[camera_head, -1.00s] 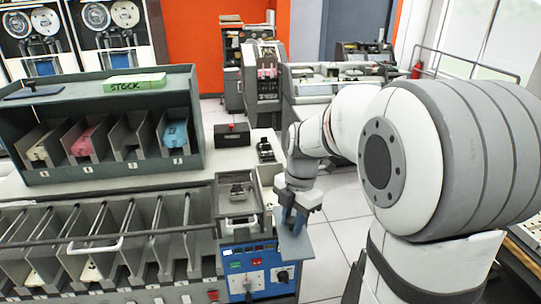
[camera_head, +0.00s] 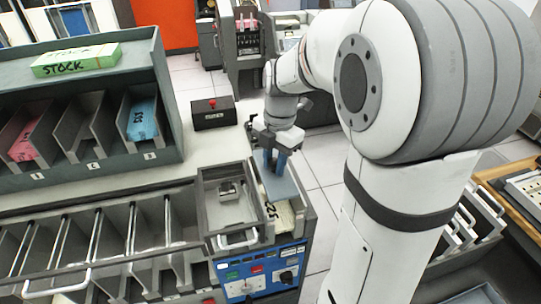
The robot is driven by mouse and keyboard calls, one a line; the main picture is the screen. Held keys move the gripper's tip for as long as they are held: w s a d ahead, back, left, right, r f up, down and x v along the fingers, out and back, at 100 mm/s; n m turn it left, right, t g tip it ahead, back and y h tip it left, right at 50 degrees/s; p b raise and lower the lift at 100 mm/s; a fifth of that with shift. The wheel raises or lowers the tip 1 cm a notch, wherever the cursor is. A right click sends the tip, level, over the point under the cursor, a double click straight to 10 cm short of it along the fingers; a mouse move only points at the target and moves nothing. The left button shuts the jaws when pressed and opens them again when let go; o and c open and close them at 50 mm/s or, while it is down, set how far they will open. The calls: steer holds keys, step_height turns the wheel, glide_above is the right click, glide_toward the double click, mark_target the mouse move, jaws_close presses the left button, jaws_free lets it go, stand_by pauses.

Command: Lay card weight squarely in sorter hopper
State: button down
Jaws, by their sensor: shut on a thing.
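My gripper (camera_head: 277,168) has blue fingers and is shut on the card weight (camera_head: 281,188), a flat blue-grey plate. The gripper is above the plate, at the right end of the sorter. The plate is over or within the narrow sorter hopper (camera_head: 300,197), right of the grey metal tray. Pale cards (camera_head: 282,218) with dark marks show in the hopper in front of the plate. I cannot tell whether the plate touches the cards or lies square. The plate's far side and part of its top are hidden by the fingers.
A grey tray (camera_head: 211,222) with a front handle adjoins the hopper. The blue control panel (camera_head: 262,271) is below. A black box with a red button (camera_head: 212,113) stands behind on the counter. The card rack (camera_head: 165,85) is at left, and sorter pockets (camera_head: 120,235) line the front.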

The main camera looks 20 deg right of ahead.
mark_target(274, 171)
stand_by(0.4)
steer(key=shift+f+b, duration=1.2)
steer(key=shift+f, duration=0.25)
steer(key=shift+f, duration=0.1)
steer(key=shift+f+b, duration=3.2)
steer(key=shift+f, duration=0.8)
steer(key=c, duration=1.1)
jaws_free()
steer(key=shift+o, duration=0.2)
steer(key=r, duration=0.7)
steer(key=shift+w+d+r, duration=0.2)
steer(key=shift+d+r, duration=0.2)
